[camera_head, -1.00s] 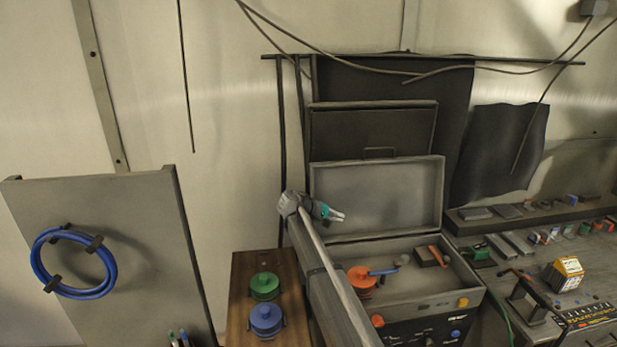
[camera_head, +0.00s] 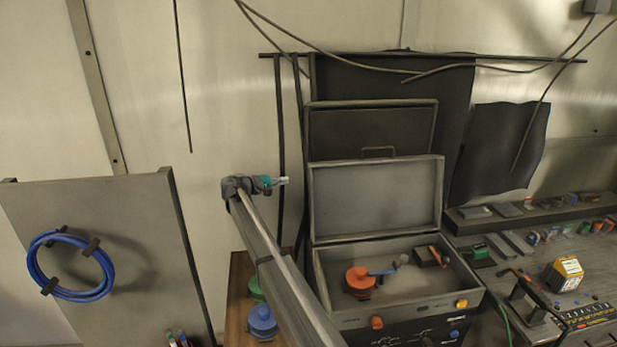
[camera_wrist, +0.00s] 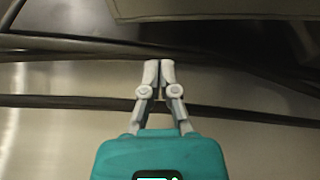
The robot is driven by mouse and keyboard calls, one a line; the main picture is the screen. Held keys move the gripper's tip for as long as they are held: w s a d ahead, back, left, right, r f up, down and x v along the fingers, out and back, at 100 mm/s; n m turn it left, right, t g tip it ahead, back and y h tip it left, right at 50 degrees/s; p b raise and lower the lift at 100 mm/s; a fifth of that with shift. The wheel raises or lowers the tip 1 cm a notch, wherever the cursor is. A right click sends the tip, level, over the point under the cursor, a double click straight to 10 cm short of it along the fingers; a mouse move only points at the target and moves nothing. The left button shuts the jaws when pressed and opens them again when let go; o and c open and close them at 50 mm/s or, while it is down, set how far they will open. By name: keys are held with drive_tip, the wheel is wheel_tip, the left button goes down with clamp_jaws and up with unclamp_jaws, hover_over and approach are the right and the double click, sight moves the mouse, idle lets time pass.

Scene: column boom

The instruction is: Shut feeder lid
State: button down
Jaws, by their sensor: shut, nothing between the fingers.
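The feeder is a grey box (camera_head: 410,309) with an orange knob and a yellow knob on its front rim. Its grey lid (camera_head: 375,198) stands open, raised upright at the back of the box. Inside lie an orange round spool (camera_head: 359,280), a blue-handled tool (camera_head: 382,272) and a dark block with an orange part (camera_head: 432,256). My gripper (camera_head: 286,181) is shut and empty, left of the raised lid and apart from it. In the wrist view its fingertips (camera_wrist: 160,64) meet in front of dark bars and a pale wall.
A wooden stand (camera_head: 236,315) with green and blue spools is partly behind my arm. A grey panel (camera_head: 120,225) with a coiled blue hose stands left. A dark lid-like panel (camera_head: 372,132) rises behind the feeder lid. A cluttered bench (camera_head: 520,260) is at right.

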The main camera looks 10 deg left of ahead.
drive_tip(key=shift+d, duration=0.1)
idle(0.3)
drive_tip(key=x, duration=0.9)
drive_tip(key=shift+w+d+b, duration=0.3)
drive_tip(key=shift+d+b, duration=0.05)
drive_tip(key=shift+b, duration=0.1)
drive_tip(key=shift+d, duration=0.1)
